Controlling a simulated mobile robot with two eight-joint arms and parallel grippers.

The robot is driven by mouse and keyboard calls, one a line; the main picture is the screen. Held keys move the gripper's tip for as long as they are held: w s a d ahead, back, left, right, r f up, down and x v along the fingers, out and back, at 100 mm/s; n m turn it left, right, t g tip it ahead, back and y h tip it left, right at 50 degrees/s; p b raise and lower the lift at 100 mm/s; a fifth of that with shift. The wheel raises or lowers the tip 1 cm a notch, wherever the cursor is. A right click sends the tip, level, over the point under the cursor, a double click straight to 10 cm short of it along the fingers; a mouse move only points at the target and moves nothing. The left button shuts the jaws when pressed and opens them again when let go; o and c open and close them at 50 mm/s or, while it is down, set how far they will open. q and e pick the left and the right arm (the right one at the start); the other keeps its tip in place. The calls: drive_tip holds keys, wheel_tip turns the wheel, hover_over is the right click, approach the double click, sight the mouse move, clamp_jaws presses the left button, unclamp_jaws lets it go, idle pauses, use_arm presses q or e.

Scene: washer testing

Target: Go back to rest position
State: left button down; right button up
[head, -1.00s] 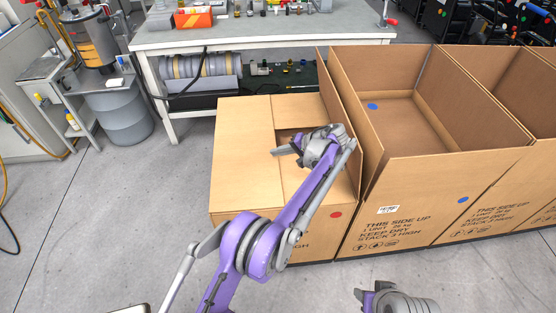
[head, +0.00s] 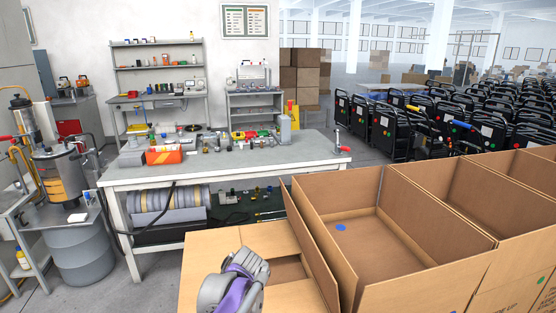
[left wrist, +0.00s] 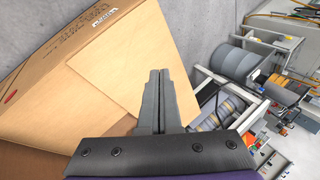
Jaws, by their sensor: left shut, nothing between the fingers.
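My left gripper (left wrist: 158,98) shows in the left wrist view with its two dark fingers together and nothing between them. It is above a cardboard box (left wrist: 112,78) with pale flaps; I cannot tell whether it touches the box. In the head view, a grey and purple part of my left arm is in front of the flapped box (head: 205,247) at the bottom, and the fingers cannot be made out there. My right gripper is in no current view.
Open cardboard boxes (head: 375,262) stand in a row at the right. A workbench (head: 215,165) with tools is behind the flapped box. A grey drum (head: 78,255) stands at the left. Black machines (head: 385,130) fill the back right. Some floor is clear at lower left.

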use_arm(q)
drive_tip(key=s+a+f+n+t+h, duration=0.1)
drive_tip(key=s+f+h, duration=0.2)
drive_tip(key=s, duration=1.2)
drive_tip(key=s+f+n+t+h, duration=0.1)
drive_tip(key=s+f+h, duration=0.2)
drive_tip(key=s, duration=1.1)
wheel_tip(320, 180, up, 16)
drive_tip(key=w+t+p, duration=0.1)
drive_tip(key=w+p, duration=0.1)
drive_tip(key=p, duration=1.2)
drive_tip(key=shift+f, duration=0.25)
use_arm(e)
wheel_tip(320, 180, up, 16)
drive_tip(key=w, duration=0.2)
drive_tip(key=shift+t, duration=0.3)
use_arm(q)
drive_tip(key=shift+s, duration=0.2)
use_arm(e)
drive_tip(key=shift+s, duration=0.1)
use_arm(q)
drive_tip(key=shift+w, duration=0.1)
